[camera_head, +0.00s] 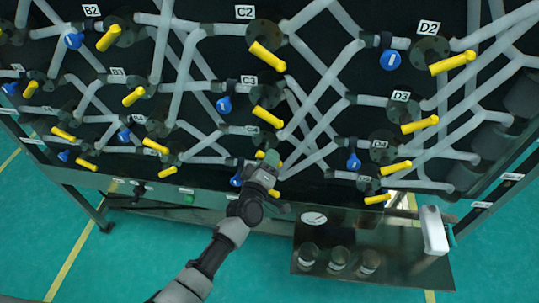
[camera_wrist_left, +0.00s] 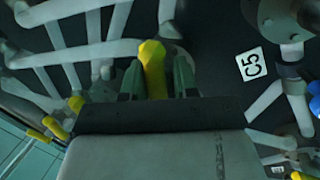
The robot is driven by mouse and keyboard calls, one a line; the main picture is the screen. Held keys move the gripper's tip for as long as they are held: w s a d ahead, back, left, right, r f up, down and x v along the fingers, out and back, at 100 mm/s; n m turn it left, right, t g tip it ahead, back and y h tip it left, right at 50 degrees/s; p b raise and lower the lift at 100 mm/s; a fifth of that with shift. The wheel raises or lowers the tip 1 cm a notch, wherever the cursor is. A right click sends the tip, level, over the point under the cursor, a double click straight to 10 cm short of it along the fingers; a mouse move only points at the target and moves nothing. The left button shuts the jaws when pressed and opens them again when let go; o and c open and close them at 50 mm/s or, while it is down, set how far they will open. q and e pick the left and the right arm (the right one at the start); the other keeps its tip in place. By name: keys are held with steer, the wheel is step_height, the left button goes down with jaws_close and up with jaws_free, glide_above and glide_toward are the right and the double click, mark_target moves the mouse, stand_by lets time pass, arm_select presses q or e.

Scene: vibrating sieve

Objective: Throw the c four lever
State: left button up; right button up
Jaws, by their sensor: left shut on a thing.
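My left gripper (camera_head: 267,162) reaches up to the middle column of the valve panel, just below the C4 label (camera_head: 239,130). It is shut on a yellow lever (camera_wrist_left: 153,66), which stands between its two fingers in the left wrist view. By its place under the C4 label this looks like the C four lever; in the head view the gripper covers most of it. A C5 label (camera_wrist_left: 249,64) is right of the fingers in the wrist view. My right gripper is not in view.
The C3 lever (camera_head: 267,117) is just above the gripper, and another yellow lever (camera_head: 273,193) is close below. Grey pipes and blue handles (camera_head: 223,104) crowd the panel. A metal shelf (camera_head: 400,272) with several jars and a white device (camera_head: 433,230) juts out at lower right.

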arm_select(q)
steer(key=shift+w+a+r+m, duration=0.1)
steer(key=shift+w+r+m, duration=0.05)
steer(key=shift+r+m, duration=0.4)
steer(key=o, duration=0.8)
steer(key=shift+f, duration=0.1)
steer(key=shift+c, duration=0.2)
steer(key=shift+f, duration=0.1)
steer(key=shift+f, duration=0.15)
steer(key=shift+s, duration=0.2)
steer(key=shift+s+f, duration=0.15)
steer(key=shift+s, duration=0.1)
steer(key=r+v, duration=0.1)
steer(key=v, duration=0.9)
steer(key=shift+f+b, duration=0.3)
steer(key=shift+a, duration=0.15)
